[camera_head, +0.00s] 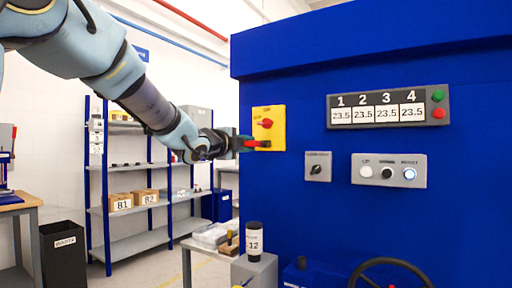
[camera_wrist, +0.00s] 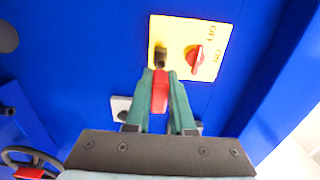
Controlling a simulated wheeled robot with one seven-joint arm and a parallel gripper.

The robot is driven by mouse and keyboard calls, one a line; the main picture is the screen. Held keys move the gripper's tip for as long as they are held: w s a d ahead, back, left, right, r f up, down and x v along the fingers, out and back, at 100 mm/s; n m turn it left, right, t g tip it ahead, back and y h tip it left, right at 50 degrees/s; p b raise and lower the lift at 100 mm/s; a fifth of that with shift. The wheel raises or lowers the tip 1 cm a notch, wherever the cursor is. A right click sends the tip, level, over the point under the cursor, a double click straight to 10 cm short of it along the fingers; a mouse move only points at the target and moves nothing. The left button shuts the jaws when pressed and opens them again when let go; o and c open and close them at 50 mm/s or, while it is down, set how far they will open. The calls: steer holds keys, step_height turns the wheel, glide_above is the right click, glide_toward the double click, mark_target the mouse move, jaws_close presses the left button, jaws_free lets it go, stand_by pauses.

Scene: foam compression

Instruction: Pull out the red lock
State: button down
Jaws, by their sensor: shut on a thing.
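The red lock (camera_wrist: 159,92) is between the two green fingers of my gripper (camera_wrist: 165,80) in the wrist view, and my gripper is shut on it. The lock's far end is close to a dark fitting (camera_wrist: 160,56) on the yellow switch plate (camera_wrist: 176,38); I cannot tell whether they touch. A red rotary knob (camera_wrist: 194,57) with ON and OFF marks is beside it on the plate. In the head view my gripper (camera_head: 243,144) reaches from the left to the yellow plate (camera_head: 278,115), with the red lock (camera_head: 256,143) at its tips, below the knob (camera_head: 266,123).
The plate is on a large blue machine (camera_head: 300,230). A numbered display panel (camera_head: 388,108), a small grey switch box (camera_head: 318,166) and a button panel (camera_head: 389,170) are to its right. A dark handwheel (camera_head: 390,264) is below. A shelf rack (camera_head: 140,206) stands behind my arm.

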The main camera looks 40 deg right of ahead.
steer(key=shift+b+v, duration=0.45)
steer(key=shift+v, duration=1.15)
